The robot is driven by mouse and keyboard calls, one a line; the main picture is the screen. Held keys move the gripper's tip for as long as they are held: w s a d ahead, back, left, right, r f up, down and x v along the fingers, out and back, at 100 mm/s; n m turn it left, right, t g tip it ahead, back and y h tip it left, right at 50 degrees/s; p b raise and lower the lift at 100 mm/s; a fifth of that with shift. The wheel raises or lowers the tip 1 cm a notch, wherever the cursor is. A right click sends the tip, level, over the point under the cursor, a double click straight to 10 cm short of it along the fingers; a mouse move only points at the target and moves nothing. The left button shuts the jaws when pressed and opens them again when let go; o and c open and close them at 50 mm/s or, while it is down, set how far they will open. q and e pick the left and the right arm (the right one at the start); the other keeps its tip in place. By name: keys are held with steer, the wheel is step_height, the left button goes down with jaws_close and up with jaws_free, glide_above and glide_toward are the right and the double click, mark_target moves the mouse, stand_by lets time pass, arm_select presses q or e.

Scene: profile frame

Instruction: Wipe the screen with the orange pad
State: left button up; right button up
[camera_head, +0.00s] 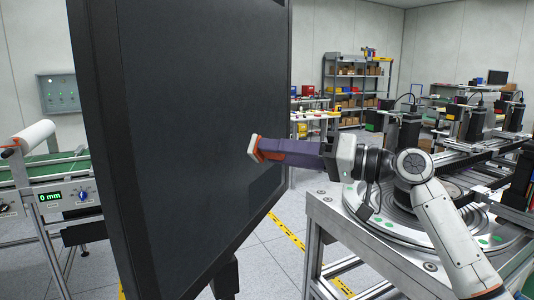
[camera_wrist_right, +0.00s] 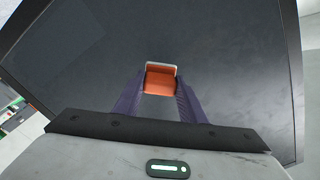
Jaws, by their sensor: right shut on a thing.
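The large dark screen (camera_head: 203,125) stands upright on a stand, left of centre in the head view. It also fills most of the right wrist view (camera_wrist_right: 80,60). My right gripper (camera_head: 265,149) reaches toward the screen's face from the right. Its purple fingers are shut on the orange pad (camera_wrist_right: 160,80), which has a pale edge at its far side. In the head view the pad (camera_head: 254,148) is at the fingertips, close to the screen. I cannot tell whether it touches the surface. My left gripper is in neither view.
A metal workbench with a round turntable (camera_head: 390,212) stands below my right arm. A machine with a white roll (camera_head: 33,136) is at the left. Shelves (camera_head: 357,90) stand at the back. Yellow tape (camera_head: 287,231) marks the open floor between screen and workbench.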

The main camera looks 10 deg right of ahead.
steer(key=shift+v, duration=1)
steer(key=shift+b+v, duration=0.45)
steer(key=shift+v, duration=1.1)
